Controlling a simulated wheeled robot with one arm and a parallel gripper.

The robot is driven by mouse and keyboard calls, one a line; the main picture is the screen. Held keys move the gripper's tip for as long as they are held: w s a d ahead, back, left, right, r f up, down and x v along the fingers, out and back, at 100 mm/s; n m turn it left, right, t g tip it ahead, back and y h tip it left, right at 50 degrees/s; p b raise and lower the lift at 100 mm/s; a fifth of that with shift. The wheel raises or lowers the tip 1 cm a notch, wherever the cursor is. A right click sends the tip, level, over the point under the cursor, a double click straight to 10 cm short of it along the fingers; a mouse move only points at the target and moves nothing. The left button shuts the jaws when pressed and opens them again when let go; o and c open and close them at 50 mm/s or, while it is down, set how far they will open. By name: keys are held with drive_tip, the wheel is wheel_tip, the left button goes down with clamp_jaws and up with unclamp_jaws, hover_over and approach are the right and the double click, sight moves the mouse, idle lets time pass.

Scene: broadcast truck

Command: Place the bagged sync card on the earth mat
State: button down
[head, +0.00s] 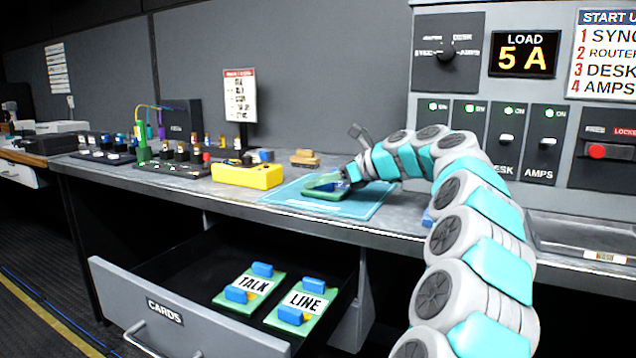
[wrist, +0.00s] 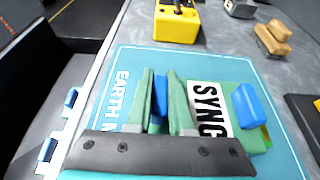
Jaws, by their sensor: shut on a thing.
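The sync card (wrist: 208,108) is a green card with a white SYNC label and blue blocks at its ends; I cannot make out a bag around it. My gripper (wrist: 161,102) is shut on one of its blue blocks in the wrist view. The card also shows under my gripper in the head view (head: 322,194), partly hidden by it. The light-blue earth mat (head: 350,209) lies on the bench, and in the wrist view (wrist: 128,65) it spreads beneath the card. The card is flat over the mat, touching or very close to it; I cannot tell which.
A yellow case (head: 247,176) stands left of the mat and brown blocks (head: 305,158) behind it. An open drawer (head: 165,310) below the bench front holds the TALK card (head: 250,284) and LINE card (head: 305,301). A switch panel (head: 490,130) rises at the right.

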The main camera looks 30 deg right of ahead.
drive_tip(key=shift+f, duration=0.1)
drive_tip(key=c, duration=0.8)
unclamp_jaws()
drive_tip(key=shift+s+d+r, duration=0.2)
drive_tip(key=shift+r, duration=0.05)
drive_tip(key=v, duration=1.1)
drive_tip(key=shift+s+d+p, duration=0.15)
drive_tip(key=shift+s+p, duration=0.05)
drive_tip(key=shift+p, duration=0.15)
